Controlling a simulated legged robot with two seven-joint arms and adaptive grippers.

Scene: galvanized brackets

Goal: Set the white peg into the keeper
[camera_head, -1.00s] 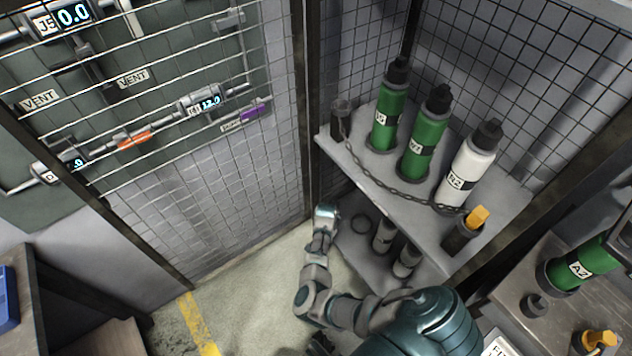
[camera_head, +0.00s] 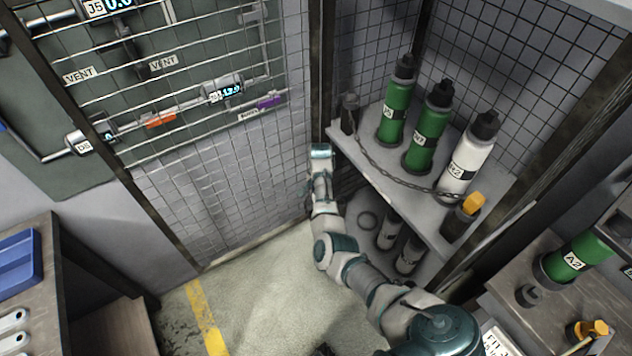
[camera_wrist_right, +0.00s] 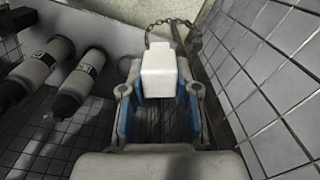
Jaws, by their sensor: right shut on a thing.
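The white peg (camera_wrist_right: 158,72) shows in the right wrist view as a pale block between the jaws of my right gripper (camera_wrist_right: 160,92), which is shut on it. In the head view my right arm reaches up to the shelf's left front corner; its wrist hides the fingers and the peg. A dark upright fitting (camera_head: 348,118) stands at that corner, at one end of a chain (camera_head: 385,172). A dark holder (camera_head: 456,226) with an orange-topped piece stands at the shelf's right front corner. I cannot tell for sure which is the keeper. My left gripper is not in view.
Two green bottles (camera_head: 427,132) and a white bottle (camera_head: 468,158) stand on the upper shelf (camera_head: 425,205) behind the chain. Grey bottles (camera_head: 409,254) stand below. A mesh panel (camera_head: 235,180) is close left of my arm. The floor (camera_head: 265,290) in front is clear.

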